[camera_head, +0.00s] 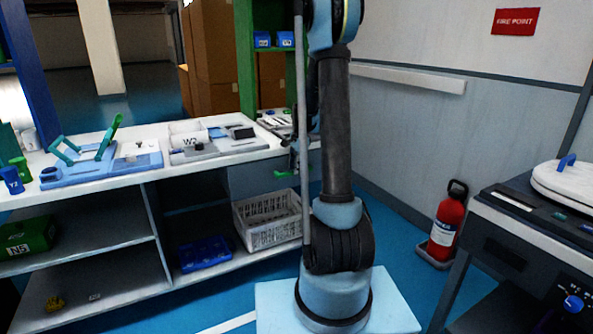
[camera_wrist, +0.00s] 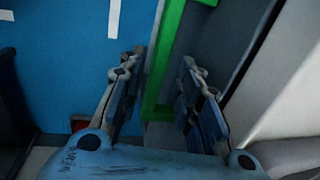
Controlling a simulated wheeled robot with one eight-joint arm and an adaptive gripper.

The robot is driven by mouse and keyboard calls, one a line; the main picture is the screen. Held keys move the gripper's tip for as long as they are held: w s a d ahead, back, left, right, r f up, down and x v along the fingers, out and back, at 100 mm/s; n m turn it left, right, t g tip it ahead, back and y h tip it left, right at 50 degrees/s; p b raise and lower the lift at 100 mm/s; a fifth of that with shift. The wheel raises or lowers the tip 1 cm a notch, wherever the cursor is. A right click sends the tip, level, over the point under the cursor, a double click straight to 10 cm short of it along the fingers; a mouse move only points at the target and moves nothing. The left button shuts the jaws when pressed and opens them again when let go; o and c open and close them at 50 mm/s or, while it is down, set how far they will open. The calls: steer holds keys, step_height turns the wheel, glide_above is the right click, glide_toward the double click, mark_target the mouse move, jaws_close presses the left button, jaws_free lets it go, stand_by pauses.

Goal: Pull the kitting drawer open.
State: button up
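The kitting drawer's grey front (camera_head: 262,178) appears under the right end of the white workbench in the head view. In the wrist view a dark grey panel (camera_wrist: 228,40), apparently that drawer front, fills the upper right. A bright green handle bar (camera_wrist: 165,62) stands off it. My gripper (camera_wrist: 159,62) is open, with one blue-grey finger on each side of the green bar. Gaps show between the fingers and the bar, so I see no grip. In the head view my gripper (camera_head: 294,160) is small and partly hidden behind my arm.
The workbench (camera_head: 100,181) carries fixtures and a white box. Below the drawer, a white crate (camera_head: 268,222) and a blue tray (camera_head: 205,253) sit on the shelf. A fire extinguisher (camera_head: 447,222) and a dark machine (camera_head: 515,240) stand at right. Blue floor is free between.

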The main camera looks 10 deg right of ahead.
steer(key=shift+w+f, duration=0.1)
steer(key=shift+f, duration=0.6)
jaws_close()
steer(key=s+d, duration=0.4)
steer(key=s, duration=0.9)
steer(key=s+d, duration=0.4)
steer(key=s, duration=1)
steer(key=shift+d, duration=0.35)
jaws_free()
